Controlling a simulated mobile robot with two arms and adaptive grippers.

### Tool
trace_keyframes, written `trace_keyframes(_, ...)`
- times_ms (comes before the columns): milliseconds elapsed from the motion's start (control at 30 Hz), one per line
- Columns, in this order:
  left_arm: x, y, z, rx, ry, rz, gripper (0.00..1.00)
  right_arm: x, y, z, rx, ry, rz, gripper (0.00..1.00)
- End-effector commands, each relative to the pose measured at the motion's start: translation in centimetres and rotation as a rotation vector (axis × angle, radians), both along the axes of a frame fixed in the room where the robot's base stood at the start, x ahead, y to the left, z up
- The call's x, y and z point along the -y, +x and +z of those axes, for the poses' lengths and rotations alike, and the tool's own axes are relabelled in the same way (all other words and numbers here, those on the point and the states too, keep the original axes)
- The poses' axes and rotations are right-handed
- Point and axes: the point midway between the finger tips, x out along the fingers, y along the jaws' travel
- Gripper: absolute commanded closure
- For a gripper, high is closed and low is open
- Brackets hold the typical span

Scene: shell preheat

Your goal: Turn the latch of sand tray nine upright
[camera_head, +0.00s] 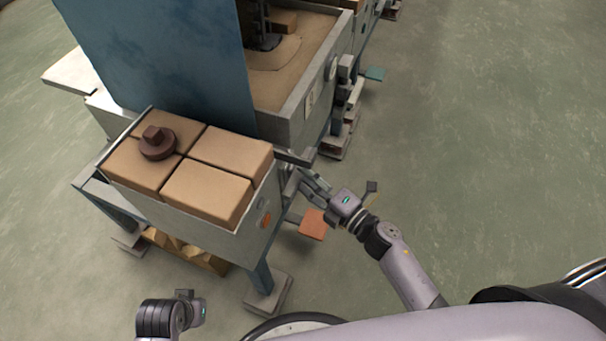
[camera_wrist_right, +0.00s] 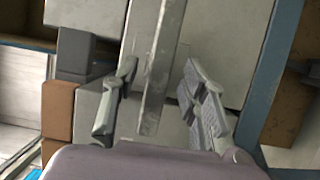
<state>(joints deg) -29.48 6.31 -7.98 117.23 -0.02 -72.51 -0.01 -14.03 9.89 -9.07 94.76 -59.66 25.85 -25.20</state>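A grey sand tray (camera_head: 308,105) holding tan sand stands at the top middle of the head view. A pale label is on its side, but I cannot read its number. My right gripper (camera_head: 312,186) is beside the metal parts between this tray and the front box. In the right wrist view my right gripper (camera_wrist_right: 160,82) is open, with a long grey metal bar (camera_wrist_right: 158,85) between its fingers, which look apart from it. I cannot tell whether this bar is the latch. My left gripper (camera_head: 192,300) is low at the left, its fingers unclear.
A box (camera_head: 210,221) with several tan blocks and a brown knob (camera_head: 157,143) stands in front. A blue panel (camera_head: 165,60) rises behind it. An orange plate (camera_head: 312,224) is below my right gripper. Green floor (camera_head: 480,120) is free at the right.

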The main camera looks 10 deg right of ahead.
Motion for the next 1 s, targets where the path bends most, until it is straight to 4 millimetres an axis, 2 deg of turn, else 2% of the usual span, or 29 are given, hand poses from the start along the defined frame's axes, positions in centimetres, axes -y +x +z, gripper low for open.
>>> trace_keyframes(133,0.03,0.05,0.22,0.003,-0.001,0.000,1.00,-0.70,1.11,0.01,-0.001,0.001,-0.001,0.60)
trace_keyframes(467,0.07,0.28,0.67,0.013,-0.003,0.001,1.00,-0.90,1.36,-0.01,-0.001,-0.001,0.000,0.60)
trace_keyframes(1000,-0.04,-0.03,0.26,0.001,0.000,0.001,1.00,-0.87,1.33,-0.03,-0.001,0.000,0.000,0.95)
